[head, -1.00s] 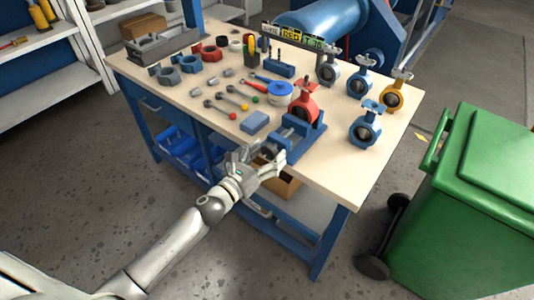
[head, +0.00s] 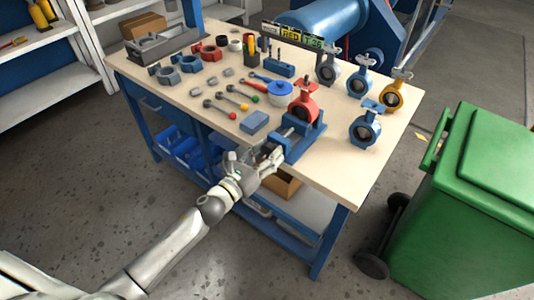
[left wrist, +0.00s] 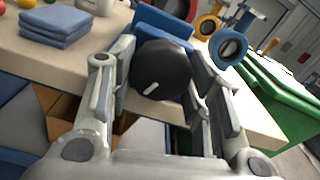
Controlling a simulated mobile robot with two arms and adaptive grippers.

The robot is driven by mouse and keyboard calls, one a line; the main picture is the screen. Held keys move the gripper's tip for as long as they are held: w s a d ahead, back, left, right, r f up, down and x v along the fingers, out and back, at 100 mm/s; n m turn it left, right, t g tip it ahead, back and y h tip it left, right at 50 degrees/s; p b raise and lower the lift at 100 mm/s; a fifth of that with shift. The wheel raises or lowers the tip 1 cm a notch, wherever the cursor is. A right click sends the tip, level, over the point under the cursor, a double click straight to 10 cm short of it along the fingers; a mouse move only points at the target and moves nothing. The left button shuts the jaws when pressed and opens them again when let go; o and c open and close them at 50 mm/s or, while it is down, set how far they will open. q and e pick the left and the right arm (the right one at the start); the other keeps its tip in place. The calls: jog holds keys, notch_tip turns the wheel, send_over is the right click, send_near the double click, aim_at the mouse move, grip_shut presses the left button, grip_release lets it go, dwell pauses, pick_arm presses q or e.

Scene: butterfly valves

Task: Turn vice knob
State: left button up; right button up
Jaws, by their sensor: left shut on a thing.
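The blue vice (head: 301,136) is fixed at the front edge of the workbench, with a red butterfly valve (head: 303,104) standing in it. In the left wrist view the black round vice knob (left wrist: 160,70) with a white mark faces me. My left gripper (head: 268,156) reaches it from the front of the bench. In the left wrist view its fingers (left wrist: 158,85) are on either side of the knob, shut on it. The knob is mostly hidden by the gripper in the head view. My right gripper is in neither view.
Several butterfly valves, among them a yellow one (head: 393,95), stand on the right of the bench (head: 335,178). A folded blue cloth (head: 254,122) lies left of the vice. A green bin (head: 480,200) stands to the right. The floor in front is clear.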

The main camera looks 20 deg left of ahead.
pick_arm(q)
jog(key=n, duration=0.5)
jog(key=shift+r+p, duration=0.1)
jog(key=shift+p, duration=0.3)
jog(key=n+p, duration=0.1)
jog(key=n, duration=0.3)
jog(key=shift+d+n, duration=0.1)
jog(key=shift+n, duration=0.3)
jog(key=n+p, duration=0.2)
jog(key=n, duration=0.3)
jog(key=shift+r, duration=0.1)
jog(key=n+p, duration=0.1)
jog(key=n, duration=0.4)
jog(key=shift+r, duration=0.1)
jog(key=n+p, duration=0.2)
jog(key=n, duration=0.2)
jog(key=n+p, duration=0.1)
jog(key=n, duration=0.8)
jog(key=shift+p, duration=0.35)
jog(key=n, duration=0.4)
jog(key=shift+a+n, duration=0.2)
jog(key=shift+n, duration=0.4)
